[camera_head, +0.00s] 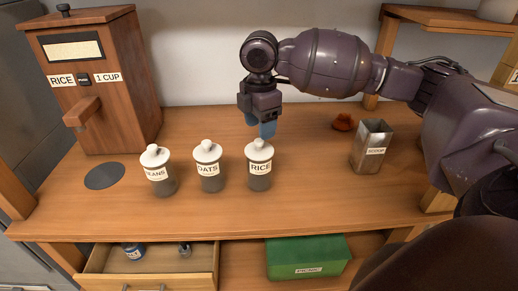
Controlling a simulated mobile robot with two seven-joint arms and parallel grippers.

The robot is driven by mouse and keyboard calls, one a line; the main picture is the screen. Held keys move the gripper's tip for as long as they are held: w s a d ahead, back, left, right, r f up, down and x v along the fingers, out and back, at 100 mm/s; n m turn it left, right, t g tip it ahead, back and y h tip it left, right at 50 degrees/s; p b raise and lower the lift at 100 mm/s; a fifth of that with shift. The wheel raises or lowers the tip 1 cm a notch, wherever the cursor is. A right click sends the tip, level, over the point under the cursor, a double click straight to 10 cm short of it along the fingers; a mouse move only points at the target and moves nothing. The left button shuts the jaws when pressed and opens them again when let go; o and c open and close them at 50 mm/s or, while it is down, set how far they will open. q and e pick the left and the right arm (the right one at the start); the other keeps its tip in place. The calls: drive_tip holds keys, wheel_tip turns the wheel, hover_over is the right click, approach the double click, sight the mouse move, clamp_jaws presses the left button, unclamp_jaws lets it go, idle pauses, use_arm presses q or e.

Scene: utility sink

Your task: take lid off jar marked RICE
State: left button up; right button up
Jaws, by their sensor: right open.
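The jar marked RICE (260,182) stands upright on the wooden counter, rightmost in a row of three jars. Its white knobbed lid (259,150) sits on top. My right gripper (263,130) is above and just behind the RICE jar, pointing down, with blue fingertips. It is open, holds nothing and looks apart from the lid. My left gripper is not in view.
Jars marked OATS (209,182) and BEANS (160,186) stand to the left. A wooden RICE dispenser (130,110) is at the back left. An open drawer (165,262) and green box (310,258) are below.

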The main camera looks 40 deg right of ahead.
sight(259, 146)
wheel_tip(259, 146, down, 5)
drive_tip(key=shift+a+f, duration=0.1)
drive_tip(key=c, duration=1)
